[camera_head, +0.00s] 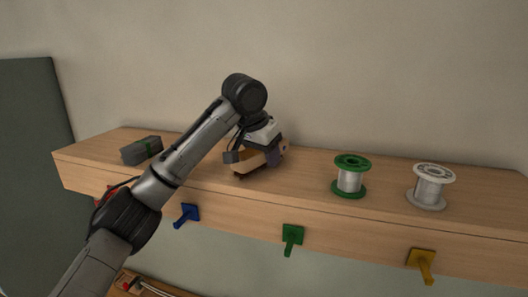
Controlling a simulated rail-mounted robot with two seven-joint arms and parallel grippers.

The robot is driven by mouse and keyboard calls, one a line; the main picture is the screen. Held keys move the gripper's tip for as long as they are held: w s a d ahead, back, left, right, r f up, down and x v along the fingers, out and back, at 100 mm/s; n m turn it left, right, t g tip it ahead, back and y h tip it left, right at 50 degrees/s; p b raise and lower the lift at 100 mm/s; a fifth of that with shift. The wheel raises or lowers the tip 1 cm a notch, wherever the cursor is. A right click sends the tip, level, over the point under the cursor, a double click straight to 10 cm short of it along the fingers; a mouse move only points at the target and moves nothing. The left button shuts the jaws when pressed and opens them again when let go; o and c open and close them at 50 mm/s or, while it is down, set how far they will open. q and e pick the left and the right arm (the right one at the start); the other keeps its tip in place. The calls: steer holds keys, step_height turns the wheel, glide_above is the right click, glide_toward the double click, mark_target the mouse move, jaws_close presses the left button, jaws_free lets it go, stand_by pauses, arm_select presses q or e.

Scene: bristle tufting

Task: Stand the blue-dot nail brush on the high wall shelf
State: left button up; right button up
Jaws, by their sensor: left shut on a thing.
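The high wall shelf (310,208) is a long, thick wooden board that runs across the view. My left gripper (258,158) is over the middle of the shelf and is shut on a tan wooden brush (272,157). The gripper's fingers cover part of the brush. A dark edge shows along the underside of the brush, near the shelf top. I cannot tell whether it touches the wood. No blue dot shows on the visible part of the brush. My right gripper is not in view.
A green spool (350,176) and a white spool (430,186) stand to the right.

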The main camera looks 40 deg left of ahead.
arm_select(q)
steer(key=shift+f, duration=0.25)
steer(key=o, duration=1)
steer(key=shift+r, duration=0.1)
steer(key=shift+r, duration=0.2)
steer(key=shift+s+r+b, duration=0.2)
steer(key=shift+r+b, duration=0.1)
steer(key=b+v, duration=0.1)
steer(key=v, duration=0.8)
steer(key=shift+r, duration=0.15)
steer(key=shift+v, duration=0.9)
steer(key=shift+s, duration=0.1)
